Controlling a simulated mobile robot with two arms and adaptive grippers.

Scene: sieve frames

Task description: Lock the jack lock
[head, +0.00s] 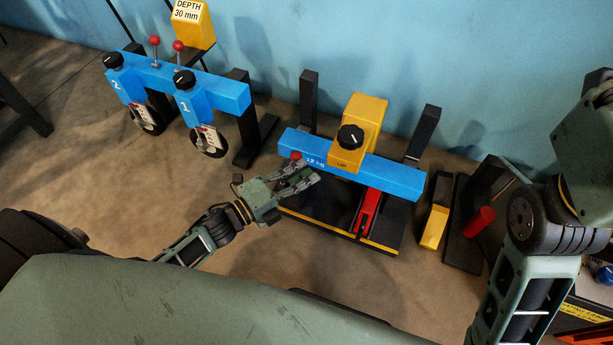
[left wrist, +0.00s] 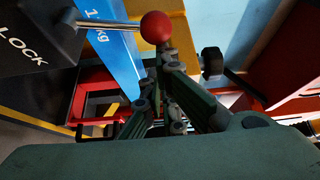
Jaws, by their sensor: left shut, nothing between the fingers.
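The jack lock shows in the left wrist view as a dark block marked LOCK (left wrist: 30,40) with a metal lever (left wrist: 105,24) ending in a red ball (left wrist: 156,27). The ball also shows in the head view (head: 296,155), at the left end of a blue beam (head: 390,178). A red jack (head: 368,212) stands under the beam. My left gripper (head: 312,176) is shut and empty. Its fingertips (left wrist: 166,50) are close to the ball; I cannot tell whether they touch it. The lock block is hidden behind the gripper in the head view. My right gripper is out of view.
A yellow block (head: 366,115) with a black knob (head: 350,137) sits on the beam. Another blue beam (head: 225,93) with two hanging gauges stands at the left. A black and yellow block (head: 434,225) and a red cylinder (head: 480,221) are at the right.

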